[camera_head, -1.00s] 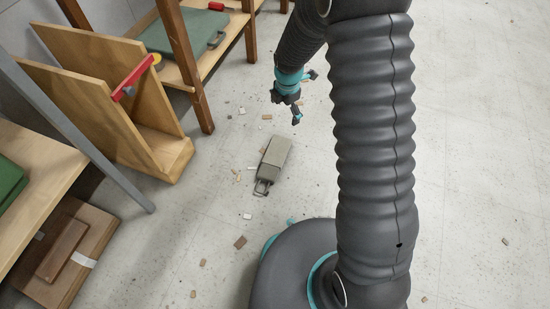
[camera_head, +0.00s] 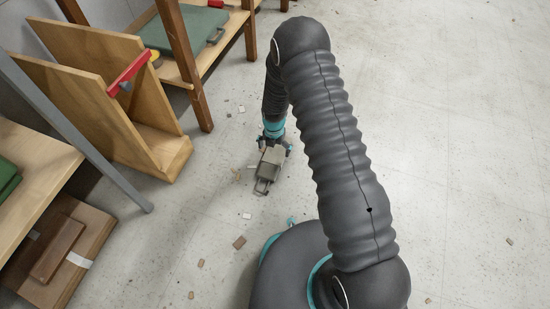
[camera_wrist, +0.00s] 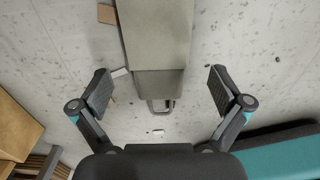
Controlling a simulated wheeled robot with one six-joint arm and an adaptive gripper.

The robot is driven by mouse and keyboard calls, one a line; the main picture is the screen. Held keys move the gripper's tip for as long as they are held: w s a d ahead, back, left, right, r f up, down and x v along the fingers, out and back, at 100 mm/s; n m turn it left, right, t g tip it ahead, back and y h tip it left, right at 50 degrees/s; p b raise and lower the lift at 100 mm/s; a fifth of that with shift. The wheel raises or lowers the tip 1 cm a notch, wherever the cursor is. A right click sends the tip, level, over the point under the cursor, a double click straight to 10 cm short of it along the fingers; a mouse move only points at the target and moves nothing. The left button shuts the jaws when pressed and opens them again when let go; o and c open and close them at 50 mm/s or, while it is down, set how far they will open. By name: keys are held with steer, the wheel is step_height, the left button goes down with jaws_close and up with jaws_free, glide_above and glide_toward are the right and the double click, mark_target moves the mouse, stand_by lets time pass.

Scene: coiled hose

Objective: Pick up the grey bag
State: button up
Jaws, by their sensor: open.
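The grey bag (camera_head: 269,169) lies on the floor with its dark handle toward the robot's base. In the wrist view the bag (camera_wrist: 157,40) runs from the top edge down to between the fingertips, its handle pointing down in the picture. My gripper (camera_head: 275,144) is at the bag's far end in the head view and hides part of it. In the wrist view my gripper (camera_wrist: 160,86) is open, one finger on each side of the bag with a gap on both sides. I cannot tell how high the fingers are above the floor.
A wooden stand (camera_head: 152,115) with a red clamp (camera_head: 130,73) is at the left. A shelf with a green case (camera_head: 188,29) stands behind it. Small debris is scattered around the bag.

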mark_target(273, 158)
steer(key=shift+a+f+b, duration=0.15)
steer(key=shift+f+b, duration=0.35)
steer(key=shift+f, duration=2.8)
steer(key=c, duration=1)
